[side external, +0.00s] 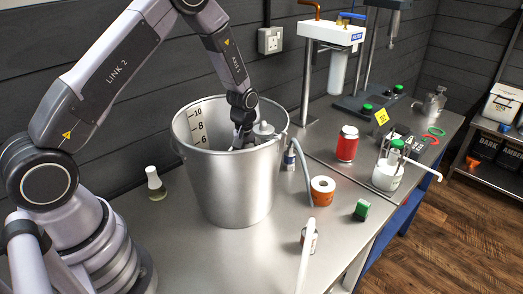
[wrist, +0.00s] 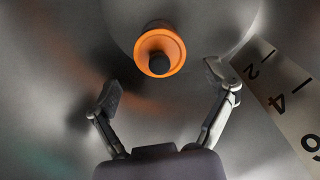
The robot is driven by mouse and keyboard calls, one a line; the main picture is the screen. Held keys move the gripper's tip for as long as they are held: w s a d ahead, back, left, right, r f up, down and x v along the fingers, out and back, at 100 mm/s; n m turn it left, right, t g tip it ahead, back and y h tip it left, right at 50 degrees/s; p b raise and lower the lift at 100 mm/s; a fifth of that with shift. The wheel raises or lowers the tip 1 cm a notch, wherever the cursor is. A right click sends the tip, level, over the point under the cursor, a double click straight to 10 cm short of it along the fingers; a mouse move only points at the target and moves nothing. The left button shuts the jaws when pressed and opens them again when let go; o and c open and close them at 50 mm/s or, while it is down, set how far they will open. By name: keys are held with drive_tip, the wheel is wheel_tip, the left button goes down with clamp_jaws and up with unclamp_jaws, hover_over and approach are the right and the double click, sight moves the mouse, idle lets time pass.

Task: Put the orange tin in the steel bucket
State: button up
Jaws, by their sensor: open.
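The steel bucket (side external: 238,180) stands upright on the steel bench; its grey inner wall (wrist: 60,60) fills the wrist view. In the wrist view an orange round thing with a dark round knob or centre (wrist: 160,50), seemingly the orange tin, is inside the bucket, beyond my fingertips. I cannot tell exactly how it rests. My gripper (wrist: 163,86) is open and empty, its fingers spread apart and clear of the orange thing. In the side view my gripper (side external: 241,138) reaches down inside the bucket rim, its fingertips hidden by the near wall.
A white-capped bottle (side external: 155,183) is left. The bucket has a number scale (wrist: 285,92) inside. The front bench is mostly clear.

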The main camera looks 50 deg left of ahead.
wheel_tip(320, 180, up, 5)
drive_tip(key=s+d+r+m+t, duration=0.15)
drive_tip(key=s+r, duration=0.25)
drive_tip(key=r, duration=0.6)
drive_tip(key=s+r+m+t, duration=0.1)
drive_tip(key=s+r+m, duration=0.25)
drive_tip(key=r, duration=0.55)
drive_tip(key=s+d+r+m+t, duration=0.1)
drive_tip(key=s+r+m, duration=0.2)
drive_tip(key=s, duration=0.7)
drive_tip(key=s+d+r+m+t, duration=0.1)
drive_tip(key=s+r, duration=0.4)
drive_tip(key=s, duration=0.5)
drive_tip(key=shift+s+r+m+t, duration=0.15)
drive_tip(key=shift+m+t, duration=0.4)
drive_tip(key=shift+m, duration=0.55)
